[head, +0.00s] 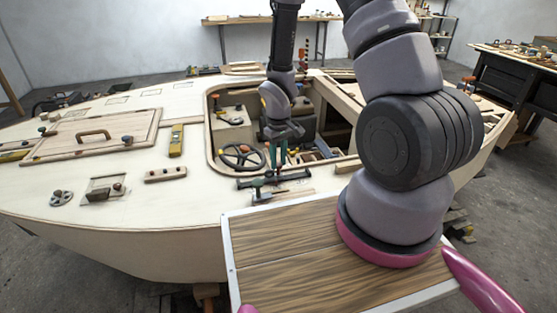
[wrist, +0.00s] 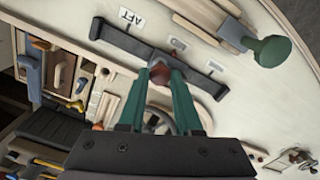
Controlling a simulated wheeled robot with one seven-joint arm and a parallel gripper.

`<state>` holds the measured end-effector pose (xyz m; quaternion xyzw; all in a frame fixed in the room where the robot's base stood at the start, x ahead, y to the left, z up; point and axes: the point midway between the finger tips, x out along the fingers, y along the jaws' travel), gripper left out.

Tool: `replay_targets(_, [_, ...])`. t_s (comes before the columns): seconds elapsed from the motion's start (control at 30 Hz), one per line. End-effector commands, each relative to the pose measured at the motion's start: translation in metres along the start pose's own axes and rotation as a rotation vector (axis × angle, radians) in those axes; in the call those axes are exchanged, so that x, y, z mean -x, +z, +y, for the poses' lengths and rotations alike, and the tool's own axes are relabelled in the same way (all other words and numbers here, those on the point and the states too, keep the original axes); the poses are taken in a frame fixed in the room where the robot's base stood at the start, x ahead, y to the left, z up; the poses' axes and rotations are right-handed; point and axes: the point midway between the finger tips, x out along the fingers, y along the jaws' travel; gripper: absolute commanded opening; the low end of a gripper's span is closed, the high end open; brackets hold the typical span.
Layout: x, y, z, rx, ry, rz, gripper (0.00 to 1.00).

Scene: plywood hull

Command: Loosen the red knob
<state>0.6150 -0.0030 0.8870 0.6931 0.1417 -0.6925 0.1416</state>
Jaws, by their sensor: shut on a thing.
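My gripper (wrist: 163,78) has its two green fingers closed on the small dark red knob (wrist: 159,58) at the middle of a dark bar (wrist: 122,42). The fingertips hide most of the knob. In the head view my gripper (head: 280,155) reaches down to the dark bar (head: 290,177) at the cockpit's near edge, and the knob cannot be made out there.
A green-topped clamp (wrist: 270,50) stands close to the bar. A wooden block (head: 165,174) and hatch (head: 92,136) sit on the deck at left.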

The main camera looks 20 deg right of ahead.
Motion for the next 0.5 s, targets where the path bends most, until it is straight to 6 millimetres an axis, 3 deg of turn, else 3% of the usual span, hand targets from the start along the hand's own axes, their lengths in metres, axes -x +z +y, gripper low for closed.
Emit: replay_targets(0.5, [-0.0008, 0.0006, 0.0001, 0.49, -0.001, -0.002, 0.0])
